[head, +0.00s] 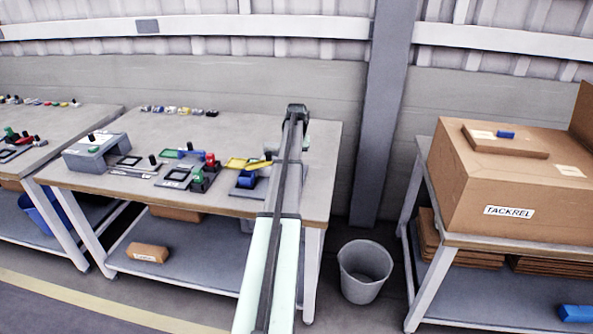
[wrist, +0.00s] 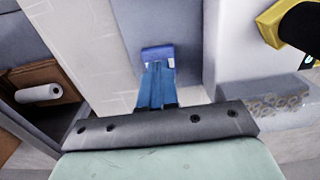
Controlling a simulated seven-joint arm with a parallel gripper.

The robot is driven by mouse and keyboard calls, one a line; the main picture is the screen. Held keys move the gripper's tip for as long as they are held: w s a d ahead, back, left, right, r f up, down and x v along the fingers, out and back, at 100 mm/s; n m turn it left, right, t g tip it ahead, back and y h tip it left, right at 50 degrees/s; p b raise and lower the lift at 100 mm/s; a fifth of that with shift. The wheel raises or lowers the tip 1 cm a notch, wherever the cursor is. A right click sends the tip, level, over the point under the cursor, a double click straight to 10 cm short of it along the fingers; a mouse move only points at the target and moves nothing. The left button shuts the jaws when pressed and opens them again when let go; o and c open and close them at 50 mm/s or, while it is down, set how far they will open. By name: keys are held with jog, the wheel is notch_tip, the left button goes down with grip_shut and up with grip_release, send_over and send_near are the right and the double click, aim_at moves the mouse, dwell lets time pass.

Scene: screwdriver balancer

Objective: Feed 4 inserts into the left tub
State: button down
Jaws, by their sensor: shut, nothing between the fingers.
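My gripper (head: 297,110) is at the far end of my arm, above the right part of the workbench in the head view. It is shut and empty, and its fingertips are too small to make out. Several small coloured pieces (head: 180,110) stand in a row at the back of the bench; I cannot tell whether they are the inserts. I cannot make out which thing is the left tub.
A grey box-shaped fixture (head: 93,152) stands at the bench's left. A red and green device (head: 207,170) is near the front edge. A grey bin (head: 364,271) stands on the floor, and a large cardboard box (head: 510,165) sits on the right table.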

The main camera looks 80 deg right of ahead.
jog(key=shift+f, duration=0.6)
dwell(0.3)
jog(key=shift+r, duration=0.1)
dwell(0.3)
jog(key=shift+r, duration=3.45)
notch_tip(320, 180, up, 6)
jog(key=shift+f, duration=0.1)
jog(key=shift+f, duration=5.45)
jog(key=shift+f, duration=0.45)
